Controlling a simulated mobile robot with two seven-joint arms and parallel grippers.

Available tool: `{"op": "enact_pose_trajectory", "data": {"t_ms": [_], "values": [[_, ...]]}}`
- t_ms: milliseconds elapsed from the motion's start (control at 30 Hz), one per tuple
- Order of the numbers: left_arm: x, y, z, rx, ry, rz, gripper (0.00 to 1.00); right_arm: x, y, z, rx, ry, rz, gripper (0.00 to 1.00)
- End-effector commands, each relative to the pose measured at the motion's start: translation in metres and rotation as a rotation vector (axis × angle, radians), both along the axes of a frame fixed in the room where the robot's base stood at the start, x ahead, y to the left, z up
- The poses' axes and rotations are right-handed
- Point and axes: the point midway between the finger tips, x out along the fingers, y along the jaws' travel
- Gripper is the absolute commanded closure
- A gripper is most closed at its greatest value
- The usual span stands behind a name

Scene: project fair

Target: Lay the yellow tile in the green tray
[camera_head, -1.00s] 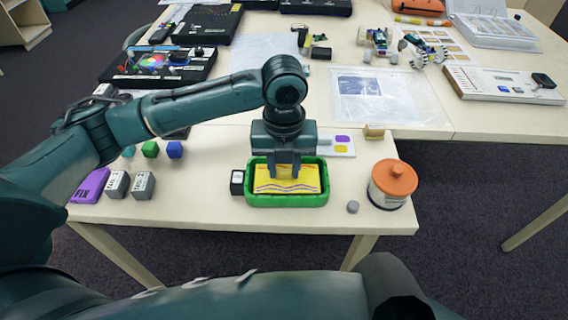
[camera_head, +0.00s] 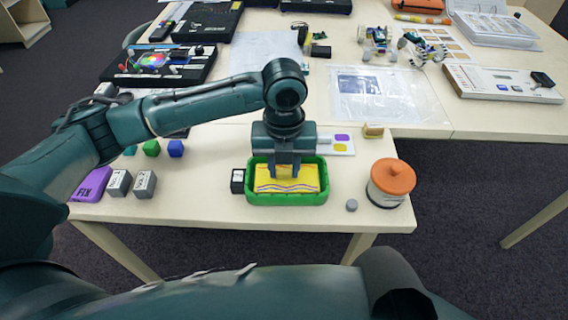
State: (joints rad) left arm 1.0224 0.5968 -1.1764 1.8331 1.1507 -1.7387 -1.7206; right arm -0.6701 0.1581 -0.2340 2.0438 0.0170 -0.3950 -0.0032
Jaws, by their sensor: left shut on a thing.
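The yellow tile (camera_head: 287,185) with dark wavy lines lies inside the green tray (camera_head: 288,200) near the table's front edge. My left gripper (camera_head: 286,172) points down over the tray and is shut on the tile's far part. The fingers hide some of the tile's back edge. I cannot tell whether the tile rests fully on the tray floor. My right gripper is not in view.
A black box (camera_head: 238,181) stands close at the tray's left. A jar with an orange lid (camera_head: 391,183) and a small grey piece (camera_head: 352,205) are at the right. A white card with colour patches (camera_head: 338,145) lies behind. Grey blocks (camera_head: 145,184) sit at the left.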

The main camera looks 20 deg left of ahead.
Motion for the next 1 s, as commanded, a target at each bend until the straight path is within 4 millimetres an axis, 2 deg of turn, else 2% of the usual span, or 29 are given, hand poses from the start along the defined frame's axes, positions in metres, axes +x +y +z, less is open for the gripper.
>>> {"op": "enact_pose_trajectory", "data": {"t_ms": [967,1000], "values": [[0.0,0.0,-0.015,-0.001,0.0,-0.001,0.93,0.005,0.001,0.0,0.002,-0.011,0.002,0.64],[0.0,0.0,-0.015,-0.001,0.0,-0.001,0.67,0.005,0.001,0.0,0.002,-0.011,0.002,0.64]]}}
